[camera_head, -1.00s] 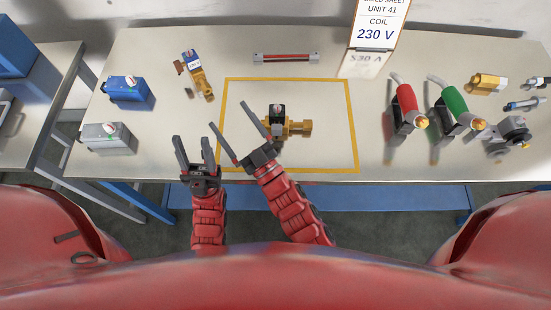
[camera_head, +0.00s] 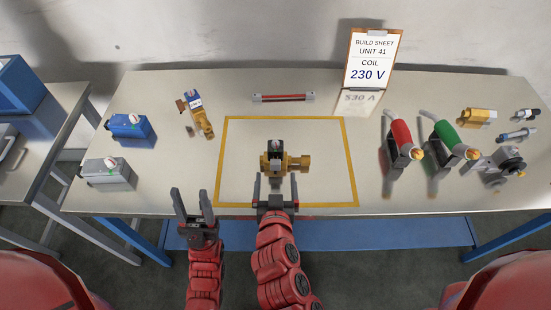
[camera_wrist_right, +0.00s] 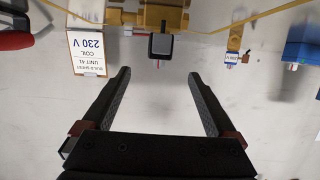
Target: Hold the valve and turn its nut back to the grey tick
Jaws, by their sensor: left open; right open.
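The brass valve (camera_head: 297,163) lies inside the yellow outlined square on the table, with a black part (camera_head: 276,147) on it; it also shows at the top edge of the right wrist view (camera_wrist_right: 165,17). A short red line shows beside the black part in that view. I cannot make out the nut or a grey tick. My right gripper (camera_head: 275,182) is open and empty, just in front of the valve, its fingers pointing at it; in the right wrist view the gap (camera_wrist_right: 159,75) between its fingers is clear. My left gripper (camera_head: 191,192) is open and empty by the table's front edge, left of the square.
A build sheet (camera_head: 370,62) reading COIL 230 V stands behind. A brass-and-blue valve (camera_head: 199,115), a blue box (camera_head: 130,127) and a grey box (camera_head: 108,172) are left. Red (camera_head: 402,140) and green (camera_head: 450,139) tools are right. The square is otherwise clear.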

